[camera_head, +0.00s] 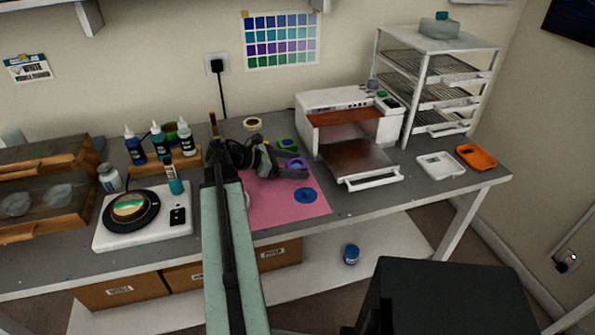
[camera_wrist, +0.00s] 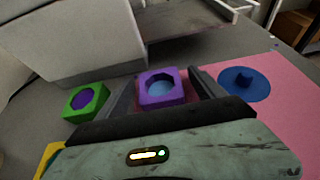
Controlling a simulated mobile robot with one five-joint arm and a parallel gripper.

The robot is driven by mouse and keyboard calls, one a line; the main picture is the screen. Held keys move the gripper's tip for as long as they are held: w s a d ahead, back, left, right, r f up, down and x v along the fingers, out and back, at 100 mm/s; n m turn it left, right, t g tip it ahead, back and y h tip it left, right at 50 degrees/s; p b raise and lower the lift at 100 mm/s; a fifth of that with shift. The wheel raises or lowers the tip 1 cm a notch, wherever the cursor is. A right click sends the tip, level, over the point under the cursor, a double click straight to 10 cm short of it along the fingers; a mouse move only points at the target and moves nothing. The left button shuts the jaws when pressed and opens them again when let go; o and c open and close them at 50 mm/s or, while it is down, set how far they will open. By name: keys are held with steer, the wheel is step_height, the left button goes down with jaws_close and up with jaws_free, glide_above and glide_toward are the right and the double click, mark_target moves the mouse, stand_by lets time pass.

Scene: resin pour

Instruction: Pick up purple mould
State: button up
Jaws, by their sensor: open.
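The purple mould (camera_wrist: 161,98) is a small block with a many-sided recess, light blue inside. In the wrist view it sits between the two open fingers of my gripper (camera_wrist: 163,88), with the left finger close beside it. I cannot tell whether either finger touches it. In the head view the purple mould (camera_head: 296,164) shows at the back edge of the pink mat, just beyond my gripper (camera_head: 300,170). A green mould (camera_wrist: 86,101) with a purple inside lies to its left in the wrist view.
A blue disc with a raised knob (camera_wrist: 244,83) lies on the pink mat (camera_head: 260,212). A white oven-like box (camera_head: 345,105) with its door down stands close behind. White and orange trays (camera_head: 476,157) lie at the right. A white scale (camera_head: 150,228) and bottles stand at the left.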

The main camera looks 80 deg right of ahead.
steer(key=c, duration=1.5)
steer(key=shift+o, duration=0.2)
steer(key=shift+r, duration=0.15)
step_height(320, 180, up, 10)
steer(key=p, duration=1)
